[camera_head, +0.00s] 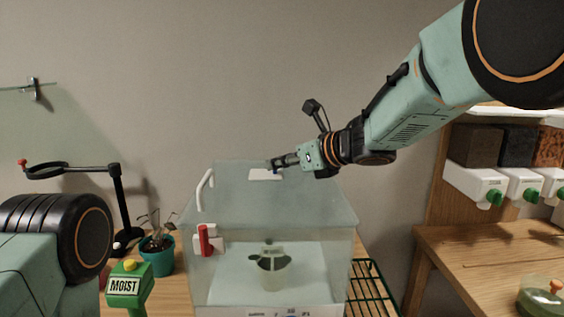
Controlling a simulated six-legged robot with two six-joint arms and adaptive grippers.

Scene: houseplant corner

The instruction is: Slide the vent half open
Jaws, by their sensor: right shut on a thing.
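A clear propagator box (207,270) stands on the table in the middle, with a sloping see-through lid. The vent (262,176) is a small white plate near the top of the lid. My right gripper (274,164) reaches in from the upper right and is shut on the vent at its upper edge. The fingertips are small in the view, and the exact grip is hard to see. How far the vent is open cannot be told. My left arm shows at the lower left, but its gripper is out of view.
A white handle (204,190) and a red latch (204,240) are on the box. A potted seedling (272,262) is inside. A green moisture meter (128,284) and teal-potted plant (158,252) stand left. A green wire rack (370,290) lies right.

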